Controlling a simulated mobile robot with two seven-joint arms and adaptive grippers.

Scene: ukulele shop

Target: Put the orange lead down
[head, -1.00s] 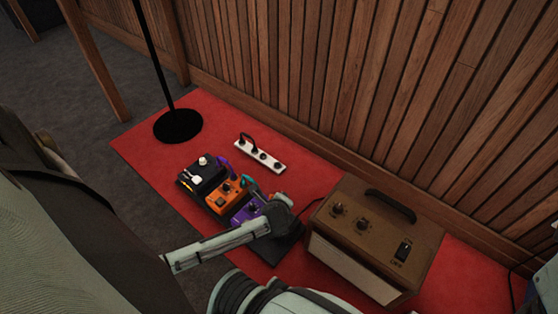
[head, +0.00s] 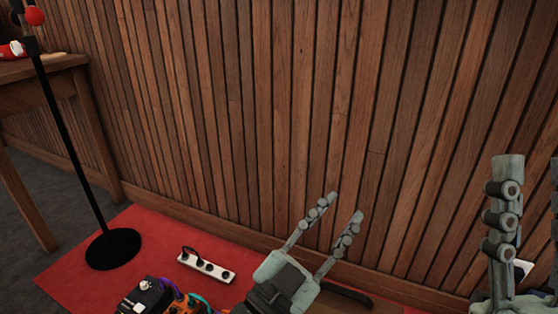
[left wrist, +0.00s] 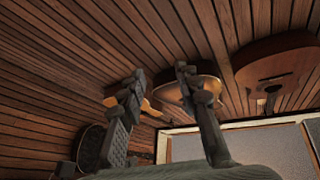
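At the bottom, a pedal board (head: 145,299) shows in part, with an orange pedal (head: 181,304) and purple and teal leads. I cannot make out an orange lead clearly; the lower board is out of frame.
A white power strip (head: 206,267) lies on the red mat (head: 75,268) near the wall. A black stand (head: 113,249) and a wooden table (head: 62,92) are at left. The left wrist view shows guitars (left wrist: 275,70) on the slatted wall.

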